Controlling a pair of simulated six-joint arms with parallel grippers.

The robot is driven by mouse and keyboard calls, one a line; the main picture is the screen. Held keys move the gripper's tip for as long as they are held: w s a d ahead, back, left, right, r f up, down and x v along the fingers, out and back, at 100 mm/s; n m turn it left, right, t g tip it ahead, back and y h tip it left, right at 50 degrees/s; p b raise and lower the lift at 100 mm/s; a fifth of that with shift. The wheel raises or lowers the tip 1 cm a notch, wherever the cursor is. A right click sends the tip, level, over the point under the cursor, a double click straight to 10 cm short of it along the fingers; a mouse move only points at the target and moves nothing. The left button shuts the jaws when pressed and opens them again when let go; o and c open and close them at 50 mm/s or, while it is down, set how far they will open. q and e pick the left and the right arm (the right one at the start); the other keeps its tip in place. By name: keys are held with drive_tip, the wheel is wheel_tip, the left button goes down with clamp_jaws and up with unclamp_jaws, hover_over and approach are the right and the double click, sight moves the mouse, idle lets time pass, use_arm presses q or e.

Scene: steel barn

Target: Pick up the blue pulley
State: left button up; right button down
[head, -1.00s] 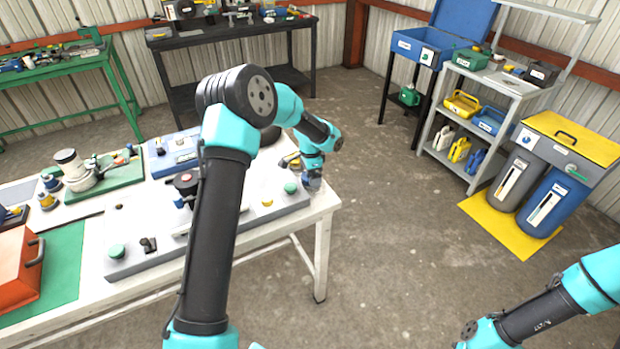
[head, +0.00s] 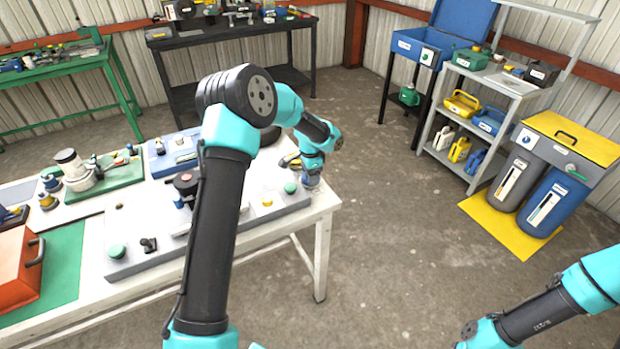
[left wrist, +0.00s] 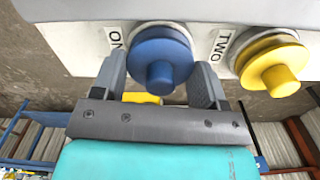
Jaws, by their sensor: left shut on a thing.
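The blue pulley (left wrist: 158,60) is a round blue disc with a knob, beside a label that appears to read "ONE" on a pale board. My left gripper (left wrist: 160,80) is shut on it, with one finger on each side. In the head view my left gripper (head: 312,180) is at the right end of the white table, and the pulley is hard to make out there. A yellow pulley (left wrist: 268,62) is beside the label "TWO", just right of the blue one. My right arm shows at the lower right of the head view, but its gripper is out of frame.
The white table (head: 321,206) carries a grey board (head: 117,268) with a green knob (head: 290,188) near my left gripper. A red toolbox (head: 18,268) stands at the left. Grey shelves (head: 497,82) stand at the right.

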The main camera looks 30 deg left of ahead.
use_arm(q)
drive_tip(key=shift+r, duration=0.15)
drive_tip(key=shift+r, duration=0.25)
wheel_tip(320, 180, up, 3)
drive_tip(key=shift+f, duration=0.2)
drive_tip(key=s+d, duration=0.3)
drive_tip(key=s, duration=0.4)
drive_tip(key=s+d+r, duration=0.1)
drive_tip(key=s+d, duration=0.3)
drive_tip(key=s, duration=0.3)
drive_tip(key=shift+d+r, duration=0.3)
